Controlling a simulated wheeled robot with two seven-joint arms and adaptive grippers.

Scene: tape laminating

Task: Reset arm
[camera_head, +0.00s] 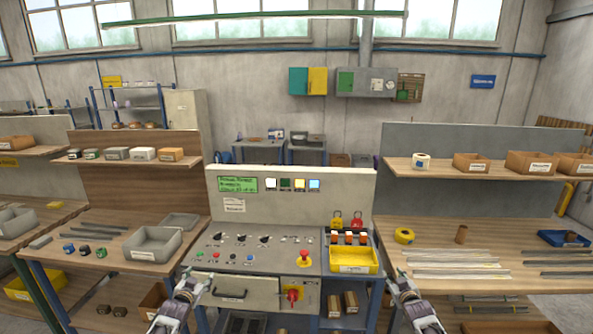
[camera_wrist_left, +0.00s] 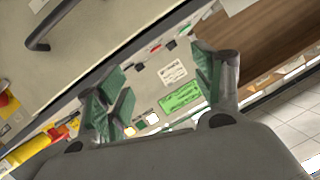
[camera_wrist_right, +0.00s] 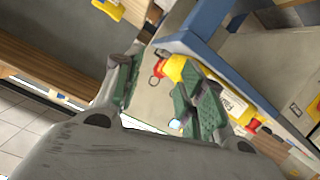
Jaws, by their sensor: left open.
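My left gripper (camera_head: 197,281) is low in front of the left side of the control console (camera_head: 290,185). In the left wrist view its two green-padded fingers (camera_wrist_left: 160,90) stand apart with nothing between them. My right gripper (camera_head: 400,278) is low in front of the gap between the console and the right workbench. In the right wrist view its fingers (camera_wrist_right: 160,90) are also spread apart and hold nothing. Neither gripper appears to touch anything. A yellow tape roll (camera_head: 404,236) lies on the right workbench (camera_head: 485,232), beyond the right gripper.
A yellow bin (camera_head: 353,260) sits at the console's right side. The console's drawer handle (camera_head: 228,293) and red rotary switch (camera_head: 292,295) face me between the arms. A grey bin (camera_head: 152,244) stands on the left workbench. Strips (camera_head: 455,258) lie on the right workbench.

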